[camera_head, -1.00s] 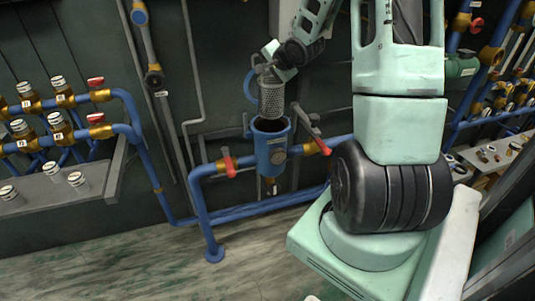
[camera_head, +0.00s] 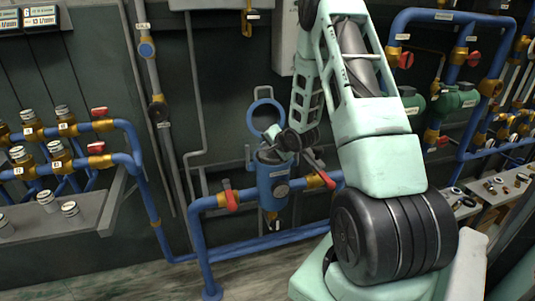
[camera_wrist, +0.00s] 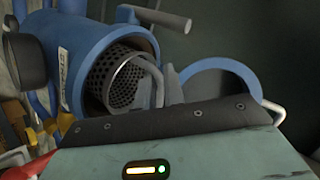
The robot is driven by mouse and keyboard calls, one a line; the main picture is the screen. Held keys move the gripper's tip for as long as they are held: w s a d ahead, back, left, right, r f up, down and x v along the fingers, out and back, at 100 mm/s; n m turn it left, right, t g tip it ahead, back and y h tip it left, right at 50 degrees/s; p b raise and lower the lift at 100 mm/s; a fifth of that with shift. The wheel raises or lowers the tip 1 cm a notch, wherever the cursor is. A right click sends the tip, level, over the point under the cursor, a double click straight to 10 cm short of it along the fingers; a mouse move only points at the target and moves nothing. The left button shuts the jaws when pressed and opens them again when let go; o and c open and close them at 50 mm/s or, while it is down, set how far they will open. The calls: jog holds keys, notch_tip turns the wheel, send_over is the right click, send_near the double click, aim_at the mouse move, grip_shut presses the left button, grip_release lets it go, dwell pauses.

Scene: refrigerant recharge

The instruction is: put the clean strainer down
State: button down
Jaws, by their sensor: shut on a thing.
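The blue strainer housing (camera_head: 273,185) is a pipe-mounted cylinder in the head view. Its open mouth also shows in the wrist view (camera_wrist: 92,48). The clean strainer (camera_wrist: 114,80), a grey perforated metal basket, is inside that mouth in the wrist view, with its wire handle reaching out toward my gripper. My gripper (camera_head: 271,136) is over the mouth of the housing, and its grey fingertips (camera_wrist: 172,86) are shut on the strainer at the handle. The strainer's lower part is hidden inside the housing; I cannot tell whether it touches the bottom.
A blue ring-shaped lid (camera_head: 265,117) stands open behind the housing. Red-handled valves (camera_head: 231,199) sit on the pipe at both sides. A shelf (camera_head: 85,212) with metal fittings is at the left. A bench (camera_head: 497,189) with small parts is at the right.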

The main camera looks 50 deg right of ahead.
jog(key=shift+f, duration=1.25)
jog(key=c, duration=1.5)
grip_release()
